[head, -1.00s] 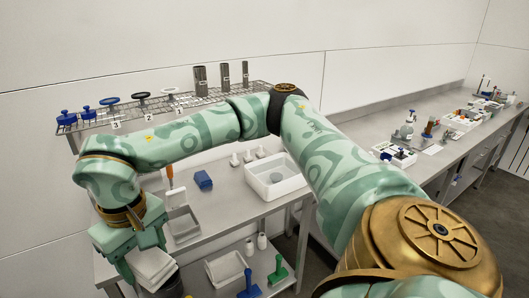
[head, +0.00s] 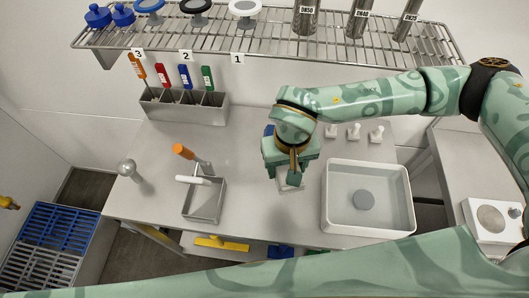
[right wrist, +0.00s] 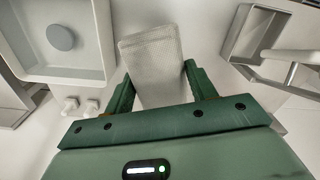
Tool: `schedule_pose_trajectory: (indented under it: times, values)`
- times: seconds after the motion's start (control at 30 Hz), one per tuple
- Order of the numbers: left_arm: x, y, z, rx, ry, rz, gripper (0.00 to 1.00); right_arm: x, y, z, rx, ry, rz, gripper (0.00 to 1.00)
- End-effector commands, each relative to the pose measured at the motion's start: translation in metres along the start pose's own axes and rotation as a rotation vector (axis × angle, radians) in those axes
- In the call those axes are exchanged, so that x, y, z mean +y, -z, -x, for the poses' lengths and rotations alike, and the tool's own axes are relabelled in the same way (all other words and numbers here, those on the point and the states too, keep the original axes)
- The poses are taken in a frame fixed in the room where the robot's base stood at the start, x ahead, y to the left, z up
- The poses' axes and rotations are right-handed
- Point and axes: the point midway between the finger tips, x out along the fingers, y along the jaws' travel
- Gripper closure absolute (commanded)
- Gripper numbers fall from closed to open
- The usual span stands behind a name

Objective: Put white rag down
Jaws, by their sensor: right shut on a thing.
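My right gripper (head: 290,180) hangs over the steel bench (head: 255,200), left of the white sink basin (head: 333,225). It is shut on the white rag (right wrist: 150,50). In the right wrist view, the rag is a pale woven cloth that sticks out flat past the two fingers of my right gripper (right wrist: 162,85). In the head view, the gripper hides most of it. I cannot tell whether the rag touches the bench. My left gripper is not in view.
A grey tray (head: 203,217) holding a tool stands to the left. Behind are a bin of coloured-handled tools (head: 185,112) and a wire shelf (head: 260,42). Bench space between tray and basin is clear.

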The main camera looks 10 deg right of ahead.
Motion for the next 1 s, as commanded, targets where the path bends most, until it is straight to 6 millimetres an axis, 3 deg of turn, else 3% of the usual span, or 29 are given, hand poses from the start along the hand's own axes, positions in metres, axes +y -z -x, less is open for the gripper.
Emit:
schedule_pose_trajectory:
  times: [0.03,0.2,0.4,0.57,0.9,1.0]
  values:
    - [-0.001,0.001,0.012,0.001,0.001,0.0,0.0,-0.021,-0.017,-0.008,-0.009,0.003,0.021,0.67]
    - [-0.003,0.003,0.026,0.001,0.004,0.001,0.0,-0.073,-0.061,-0.038,-0.004,0.003,0.046,0.67]
    - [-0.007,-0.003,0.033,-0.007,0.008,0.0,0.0,-0.102,-0.088,-0.052,-0.001,0.0,0.053,0.67]
    - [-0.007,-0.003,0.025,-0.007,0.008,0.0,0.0,-0.093,-0.081,-0.064,-0.002,-0.003,0.049,0.67]
    - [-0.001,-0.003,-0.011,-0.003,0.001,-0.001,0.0,-0.039,-0.031,-0.1,-0.002,-0.003,0.049,0.67]
    - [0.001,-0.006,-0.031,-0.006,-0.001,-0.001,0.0,-0.028,-0.021,-0.121,-0.004,-0.003,0.051,0.67]
